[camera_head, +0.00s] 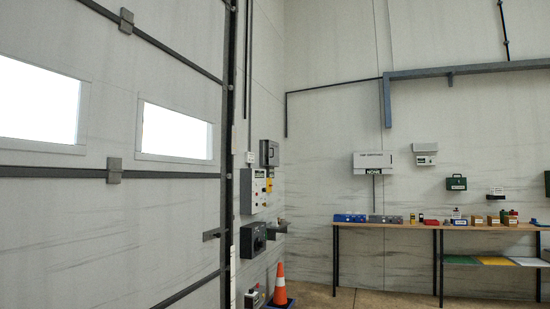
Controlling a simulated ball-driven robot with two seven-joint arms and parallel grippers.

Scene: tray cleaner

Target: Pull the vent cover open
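I cannot make out a vent cover for certain in the head view. Several boxes hang on the wall beside the large door: a dark grey box (269,153) at the top, a light control panel (253,191) with small buttons below it, and a dark box (252,240) lower down. A small grey fitting (278,226) juts out beside the dark box; its kind is unclear. Neither of my grippers shows in this view.
A large panelled door (70,220) with two windows fills the left. A wooden workbench (400,226) with small items runs along the back wall at right. Open floor shows (350,299) before it.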

